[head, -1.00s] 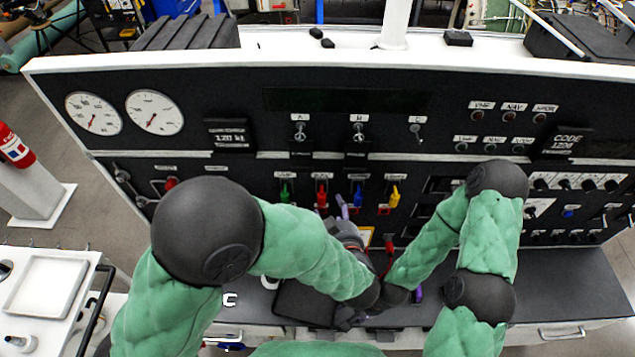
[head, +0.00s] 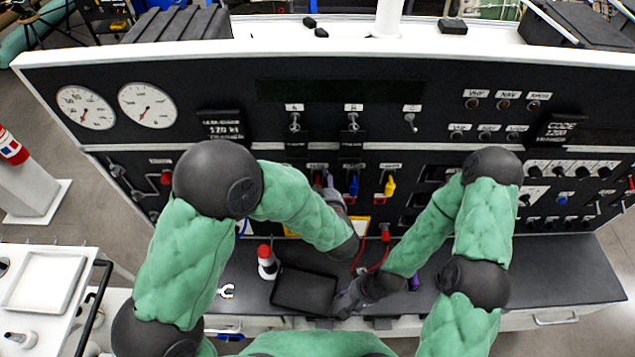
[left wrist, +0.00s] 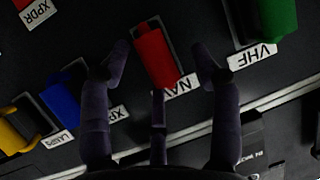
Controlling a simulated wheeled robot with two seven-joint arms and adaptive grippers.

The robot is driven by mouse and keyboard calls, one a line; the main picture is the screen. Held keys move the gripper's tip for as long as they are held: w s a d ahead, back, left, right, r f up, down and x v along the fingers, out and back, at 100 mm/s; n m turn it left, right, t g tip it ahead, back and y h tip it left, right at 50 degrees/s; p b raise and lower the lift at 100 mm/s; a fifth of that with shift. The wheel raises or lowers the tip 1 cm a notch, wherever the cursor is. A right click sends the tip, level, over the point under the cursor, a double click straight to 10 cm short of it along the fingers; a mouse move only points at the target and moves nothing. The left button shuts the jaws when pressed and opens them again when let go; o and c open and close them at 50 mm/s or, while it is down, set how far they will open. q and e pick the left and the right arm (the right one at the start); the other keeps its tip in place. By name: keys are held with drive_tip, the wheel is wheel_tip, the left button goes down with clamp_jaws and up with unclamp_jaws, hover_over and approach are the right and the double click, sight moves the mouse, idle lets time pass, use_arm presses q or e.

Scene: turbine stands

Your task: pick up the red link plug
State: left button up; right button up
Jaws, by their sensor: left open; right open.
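The red link plug (left wrist: 155,58) sits in the black panel above a label reading NAV in the left wrist view. My left gripper (left wrist: 160,52) is open, with one finger on each side of the plug; dark gaps show between fingers and plug. In the head view the left gripper (head: 328,183) is at the plug row, and my forearm and fingers mostly hide the red plug. My right gripper (head: 350,302) is low over the counter, by the right edge of a black tray; its fingers are small and dark there.
Blue (head: 354,186) and yellow (head: 390,186) plugs sit to the right of the red one. A green plug (left wrist: 275,18) shows in the left wrist view. A red-capped bottle (head: 268,262) and the black tray (head: 280,299) stand on the counter. A red cable hangs near a red connector (head: 385,235).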

use_arm(q)
drive_tip(key=shift+s, duration=0.1)
drive_tip(key=c, duration=1.1)
drive_tip(key=shift+s+f, duration=0.1)
drive_tip(key=shift+f, duration=0.1)
drive_tip(key=shift+c, duration=0.3)
drive_tip(key=shift+f, duration=0.1)
drive_tip(key=shift+c, duration=0.2)
clamp_jaws()
drive_tip(key=r, duration=0.8)
drive_tip(key=shift+s, duration=0.25)
drive_tip(key=s, duration=1.9)
drive_tip(key=shift+f, duration=0.2)
drive_tip(key=shift+s, duration=0.1)
drive_tip(key=o, duration=1.6)
unclamp_jaws()
drive_tip(key=shift+c, duration=0.2)
